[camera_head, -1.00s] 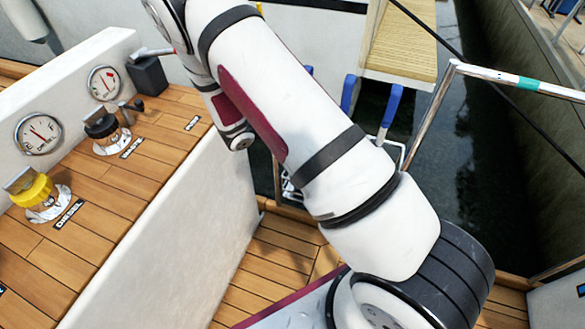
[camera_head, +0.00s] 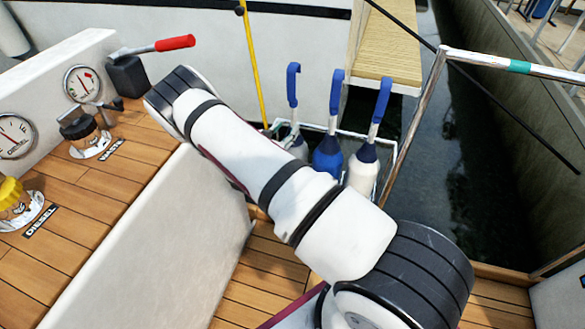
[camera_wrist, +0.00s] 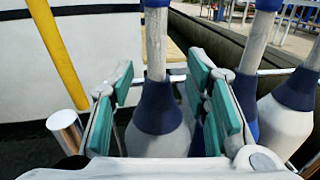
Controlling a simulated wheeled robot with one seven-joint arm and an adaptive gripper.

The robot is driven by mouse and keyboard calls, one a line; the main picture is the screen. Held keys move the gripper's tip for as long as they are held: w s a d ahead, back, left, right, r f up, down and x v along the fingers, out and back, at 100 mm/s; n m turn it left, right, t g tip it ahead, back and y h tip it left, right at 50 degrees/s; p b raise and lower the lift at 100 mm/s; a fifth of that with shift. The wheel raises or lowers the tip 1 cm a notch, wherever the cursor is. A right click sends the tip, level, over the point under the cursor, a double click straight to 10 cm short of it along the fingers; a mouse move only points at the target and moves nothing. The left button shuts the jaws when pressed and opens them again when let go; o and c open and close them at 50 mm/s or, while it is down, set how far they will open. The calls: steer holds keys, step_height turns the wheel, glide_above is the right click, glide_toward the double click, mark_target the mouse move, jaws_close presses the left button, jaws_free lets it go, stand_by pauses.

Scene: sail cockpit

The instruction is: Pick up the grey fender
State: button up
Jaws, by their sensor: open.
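The grey fender (camera_head: 296,146) hangs upright at the left of a row of three in the head view, with a dark blue top and a blue strap. My arm partly hides its lower part. In the wrist view the grey fender (camera_wrist: 157,132) has a pale body, navy shoulder and grey neck. My gripper (camera_wrist: 161,80) is open, with teal-padded fingers on both sides of this fender. The fender stands between the fingers; firm contact cannot be told. In the head view my gripper is hidden behind the arm.
A blue fender (camera_head: 327,155) and a white fender (camera_head: 362,172) stand close to the right, in a metal rail rack (camera_head: 384,160). A yellow pole (camera_head: 252,65) rises to the left. A white cockpit wall (camera_head: 150,235) and a red-handled lever (camera_head: 175,43) are further left.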

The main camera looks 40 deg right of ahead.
mark_target(292, 123)
steer(key=shift+x, duration=0.85)
steer(key=b+x, duration=0.1)
steer(key=x, duration=0.1)
steer(key=b+x, duration=0.1)
steer(key=x, duration=0.1)
steer(key=shift+w+f, duration=0.15)
steer(key=shift+f, duration=0.25)
steer(key=shift+w+d+r, duration=0.1)
steer(key=shift+w+d, duration=0.1)
steer(key=shift+d, duration=0.05)
jaws_close()
